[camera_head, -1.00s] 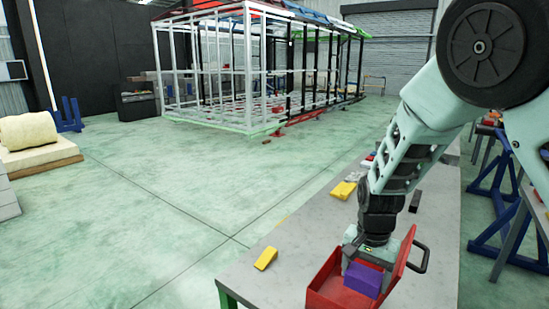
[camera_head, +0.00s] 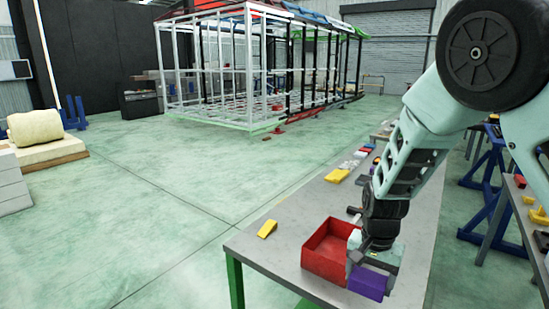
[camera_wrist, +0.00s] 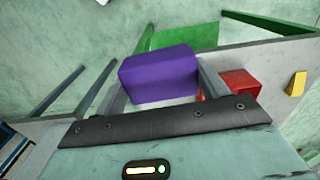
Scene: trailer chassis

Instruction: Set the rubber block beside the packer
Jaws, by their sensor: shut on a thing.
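My gripper (camera_head: 376,262) is shut on a purple block (camera_head: 368,284), which looks like the rubber block. In the wrist view the purple block (camera_wrist: 158,76) sits between the two fingers (camera_wrist: 163,85). In the head view the block is just right of an open red box (camera_head: 330,250) and outside it. Its height over the bench is hard to tell. A yellow wedge (camera_head: 267,229), perhaps the packer, lies on the bench left of the red box. It also shows at the right of the wrist view (camera_wrist: 298,83).
The grey bench (camera_head: 280,255) has green legs. A dark item (camera_head: 355,211) lies behind the red box, and a yellow piece (camera_head: 338,175) and other small pieces lie farther back. Bare bench shows around the wedge. Blue trestles (camera_head: 485,190) stand at the right.

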